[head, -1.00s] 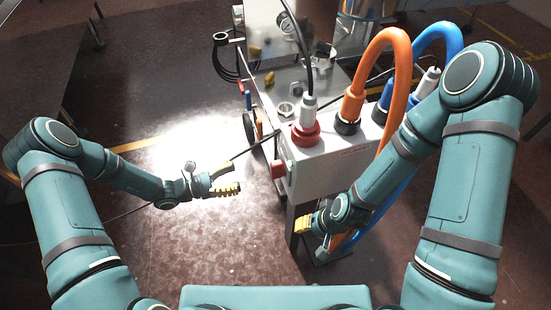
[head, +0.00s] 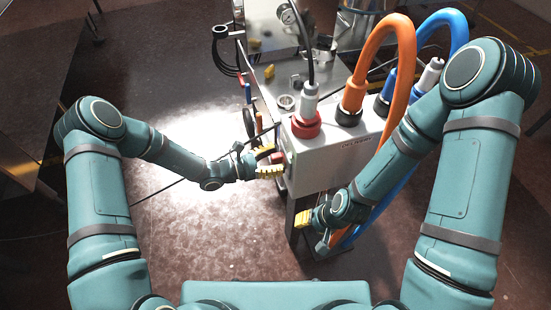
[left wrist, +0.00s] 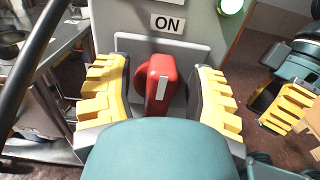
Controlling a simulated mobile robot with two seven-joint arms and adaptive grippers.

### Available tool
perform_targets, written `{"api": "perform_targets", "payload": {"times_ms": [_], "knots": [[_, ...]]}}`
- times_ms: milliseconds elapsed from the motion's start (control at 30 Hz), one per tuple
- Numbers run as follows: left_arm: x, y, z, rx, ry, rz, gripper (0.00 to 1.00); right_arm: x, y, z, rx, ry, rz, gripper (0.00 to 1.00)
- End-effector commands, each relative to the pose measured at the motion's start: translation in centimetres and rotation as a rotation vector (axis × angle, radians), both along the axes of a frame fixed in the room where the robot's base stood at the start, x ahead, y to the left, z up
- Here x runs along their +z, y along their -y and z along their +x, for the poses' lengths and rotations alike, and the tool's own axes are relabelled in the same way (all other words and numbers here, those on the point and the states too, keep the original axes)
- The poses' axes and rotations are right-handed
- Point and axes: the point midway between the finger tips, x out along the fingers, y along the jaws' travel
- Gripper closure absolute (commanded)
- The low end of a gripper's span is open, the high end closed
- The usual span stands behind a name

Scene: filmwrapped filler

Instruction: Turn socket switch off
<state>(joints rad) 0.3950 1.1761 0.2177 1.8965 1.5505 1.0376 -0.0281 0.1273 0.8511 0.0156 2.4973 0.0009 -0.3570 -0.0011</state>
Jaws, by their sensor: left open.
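The red socket switch (left wrist: 160,82) sits on a grey plate below a label reading ON, in the left wrist view. Its handle stands about upright with a white mark. My left gripper (left wrist: 160,95) is open, with one yellow finger on each side of the switch, apart from it. In the head view my left gripper (head: 268,163) is at the left side of the white socket box (head: 335,165), and a bit of red switch (head: 277,157) shows between the fingers. My right gripper (head: 304,219) hangs in front of the box; its finger gap cannot be made out.
A red plug (head: 306,124), an orange hose (head: 390,50) and a blue hose (head: 440,18) come from the box top. A metal cart (head: 285,75) stands behind. Floor at left is clear.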

Motion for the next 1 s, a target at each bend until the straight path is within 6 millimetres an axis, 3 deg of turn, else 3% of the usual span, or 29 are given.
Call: {"api": "perform_targets", "payload": {"times_ms": [167,300,333,767,1000], "knots": [[0.0,-0.01,0.0,0.0,0.0,0.0,0.43,0.01,0.0,0.01,0.0,0.0,0.0,0.53],[0.0,-0.02,-0.02,0.0,0.0,0.0,0.92,0.01,0.0,0.0,0.0,0.0,0.0,0.53],[0.0,-0.03,-0.02,0.0,0.0,0.0,1.0,0.01,0.0,0.0,0.0,0.0,0.0,0.53],[0.04,0.01,0.01,-0.001,-0.018,-0.007,1.0,0.15,0.0,-0.02,0.0,-0.001,0.0,0.53],[0.08,-0.06,0.18,0.0,-0.12,-0.04,1.0,0.77,-0.03,-0.14,0.0,-0.003,0.0,0.53]]}}
